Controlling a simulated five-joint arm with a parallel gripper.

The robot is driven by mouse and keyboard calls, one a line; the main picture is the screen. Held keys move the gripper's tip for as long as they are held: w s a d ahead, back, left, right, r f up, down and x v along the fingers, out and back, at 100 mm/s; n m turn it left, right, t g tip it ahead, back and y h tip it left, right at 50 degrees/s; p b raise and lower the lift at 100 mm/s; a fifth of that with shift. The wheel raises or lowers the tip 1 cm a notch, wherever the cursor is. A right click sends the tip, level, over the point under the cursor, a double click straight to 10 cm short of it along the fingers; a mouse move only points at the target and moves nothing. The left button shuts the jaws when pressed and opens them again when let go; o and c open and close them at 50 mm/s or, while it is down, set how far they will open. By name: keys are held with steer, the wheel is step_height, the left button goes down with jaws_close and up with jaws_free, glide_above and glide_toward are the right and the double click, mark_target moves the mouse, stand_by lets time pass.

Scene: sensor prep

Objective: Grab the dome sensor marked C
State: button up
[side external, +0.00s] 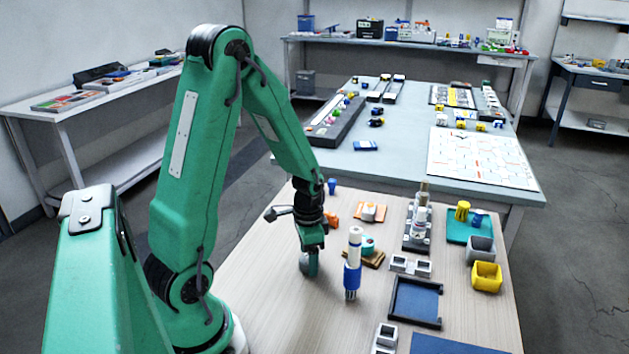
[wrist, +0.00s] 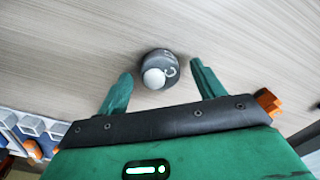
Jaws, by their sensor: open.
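The dome sensor (wrist: 152,60) shows in the wrist view as a dark grey round body with a small white dome and a pale letter that looks like C. It sits on the pale wood table, at the mouth of my gripper (wrist: 160,72). The two green fingers are apart, one on each side of it, with visible gaps; neither appears to touch it. In the side view, my gripper (side external: 309,262) is low over the left part of the table. A grey shape there may be the sensor, largely hidden by the fingers.
A white tube in a blue holder (side external: 352,278) stands upright close right of my gripper. A wooden block with a teal piece (side external: 370,248) and an orange item (side external: 331,219) lie behind. A blue-floored tray (side external: 415,303) and yellow bin (side external: 486,278) are further right. The front left table is clear.

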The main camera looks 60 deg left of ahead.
steer(key=shift+f, duration=0.3)
steer(key=shift+c, duration=0.5)
steer(key=c, duration=1)
